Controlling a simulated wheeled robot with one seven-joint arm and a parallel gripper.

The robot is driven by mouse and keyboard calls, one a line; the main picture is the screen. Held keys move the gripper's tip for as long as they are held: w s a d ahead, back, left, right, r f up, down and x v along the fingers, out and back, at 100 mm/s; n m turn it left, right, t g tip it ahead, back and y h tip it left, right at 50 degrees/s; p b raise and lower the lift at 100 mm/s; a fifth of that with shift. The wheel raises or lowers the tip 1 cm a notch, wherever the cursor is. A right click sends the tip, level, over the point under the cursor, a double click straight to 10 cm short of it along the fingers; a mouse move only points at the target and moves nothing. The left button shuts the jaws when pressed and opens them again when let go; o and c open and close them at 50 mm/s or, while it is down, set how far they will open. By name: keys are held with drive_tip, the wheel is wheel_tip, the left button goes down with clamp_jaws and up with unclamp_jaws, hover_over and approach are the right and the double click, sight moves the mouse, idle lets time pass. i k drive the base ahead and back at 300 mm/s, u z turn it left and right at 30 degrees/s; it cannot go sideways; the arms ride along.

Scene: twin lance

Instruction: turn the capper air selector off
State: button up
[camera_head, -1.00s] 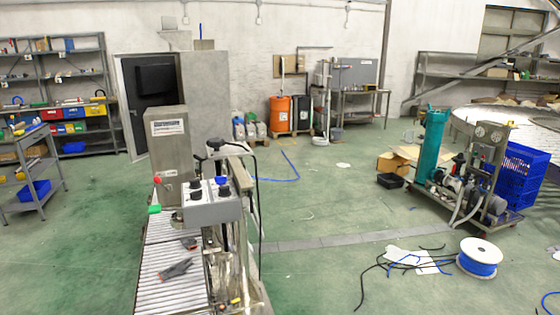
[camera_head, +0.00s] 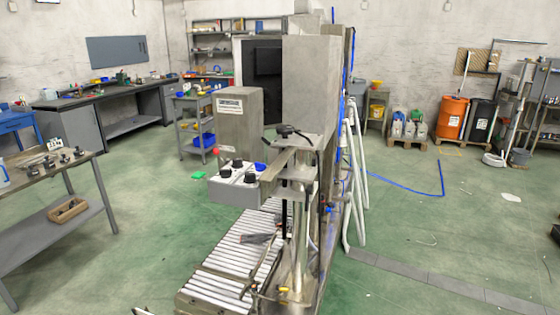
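The capper stands in the middle of the head view, with a grey labelled housing (camera_head: 240,118) above a roller conveyor (camera_head: 222,262). A grey control box (camera_head: 238,190) is fixed on its near side. Several black knobs (camera_head: 250,178) and a blue knob or button (camera_head: 260,167) sit on its sloped top. I cannot tell which is the air selector or read its setting. A red button (camera_head: 216,151) shows just behind the box. My gripper is not in view.
A workbench (camera_head: 45,165) with small fittings stands at the left. A grey shelf cart (camera_head: 195,135) stands behind the capper. A dark tool (camera_head: 257,238) lies on the rollers. White hoses (camera_head: 357,180) hang along the machine's right side. Green floor is open between bench and capper.

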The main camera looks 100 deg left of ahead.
sight(260, 166)
drive_tip(key=u, duration=2.2)
drive_tip(key=i, duration=2.2)
drive_tip(key=u, duration=2.2)
